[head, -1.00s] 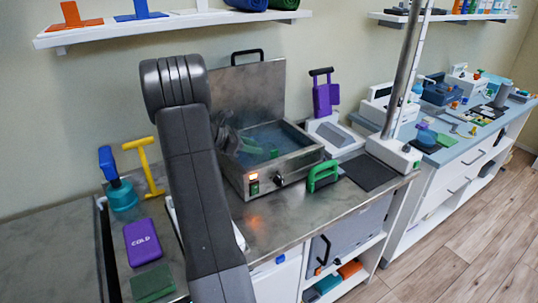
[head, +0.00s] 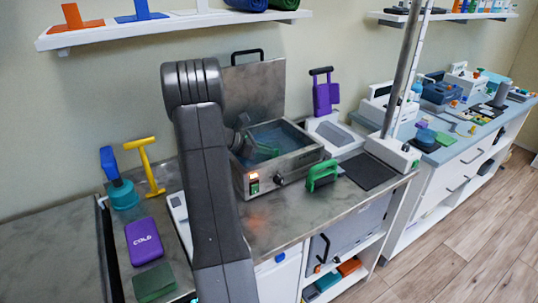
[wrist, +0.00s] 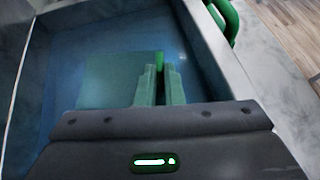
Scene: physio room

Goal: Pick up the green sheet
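The green sheet (wrist: 105,78) lies flat in the blue liquid of the metal basin, and a brighter green upright strip (wrist: 159,61) shows at its right. In the head view a green piece (head: 267,150) shows in the basin. My gripper (wrist: 163,72) reaches into the basin, its fingertips at the sheet's right side. The bright strip is in line with the narrow gap between the fingers. Whether the fingers press on it cannot be told. In the head view my arm hides part of the basin and the fingers are hard to make out.
The steel basin (head: 292,172) has raised walls around the gripper and an upright lid (head: 253,92) behind. A green handle (head: 322,174) stands at its front right. A purple COLD pack (head: 142,240) and a dark green pad (head: 153,282) lie on the left.

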